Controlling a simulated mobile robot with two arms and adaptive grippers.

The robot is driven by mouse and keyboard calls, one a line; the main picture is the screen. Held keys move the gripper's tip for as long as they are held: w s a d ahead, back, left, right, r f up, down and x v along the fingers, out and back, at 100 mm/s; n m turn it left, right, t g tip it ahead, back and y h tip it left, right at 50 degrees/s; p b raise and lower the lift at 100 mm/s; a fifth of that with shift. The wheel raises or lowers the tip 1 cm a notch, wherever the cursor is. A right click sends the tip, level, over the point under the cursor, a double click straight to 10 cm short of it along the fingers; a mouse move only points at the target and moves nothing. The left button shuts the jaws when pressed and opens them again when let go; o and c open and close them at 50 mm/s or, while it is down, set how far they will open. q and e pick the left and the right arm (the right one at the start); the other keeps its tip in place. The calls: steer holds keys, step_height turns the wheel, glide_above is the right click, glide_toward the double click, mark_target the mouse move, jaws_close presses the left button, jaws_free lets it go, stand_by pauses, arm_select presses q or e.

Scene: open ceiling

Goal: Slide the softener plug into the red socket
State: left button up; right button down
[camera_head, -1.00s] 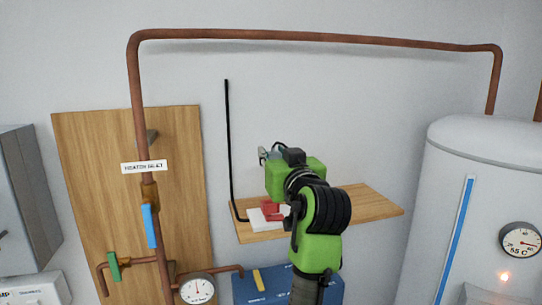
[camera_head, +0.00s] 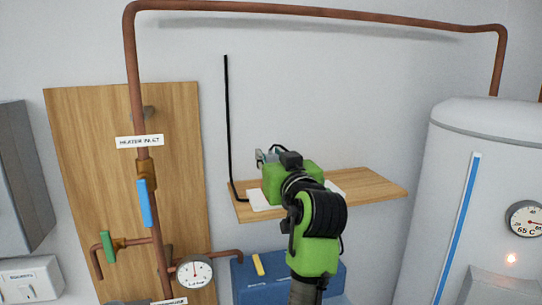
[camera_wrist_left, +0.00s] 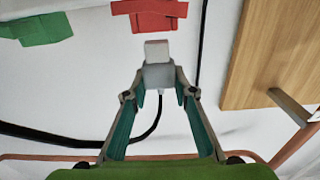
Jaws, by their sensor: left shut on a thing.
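My left gripper (camera_head: 268,158) is above the wooden shelf (camera_head: 368,190) in the head view. In the left wrist view my left gripper (camera_wrist_left: 159,82) is shut on a pale plug (camera_wrist_left: 158,73) with a white tip. A dark cable runs down from the plug. The red socket (camera_wrist_left: 150,15) is at the top edge of that view, straight ahead of the plug's tip, with a small gap showing between them. In the head view the red socket is hidden behind my gripper and arm. My right gripper is not in view.
A green block (camera_wrist_left: 38,27) on a white base sits left of the red socket. A black line (camera_head: 228,120) runs down the wall to the shelf. Copper pipes (camera_head: 137,80) stand at left, a white tank (camera_head: 450,180) at right. The shelf's right end is clear.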

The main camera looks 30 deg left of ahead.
mark_target(271, 150)
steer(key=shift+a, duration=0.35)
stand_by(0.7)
arm_select(q)
steer(key=shift+f, duration=0.1)
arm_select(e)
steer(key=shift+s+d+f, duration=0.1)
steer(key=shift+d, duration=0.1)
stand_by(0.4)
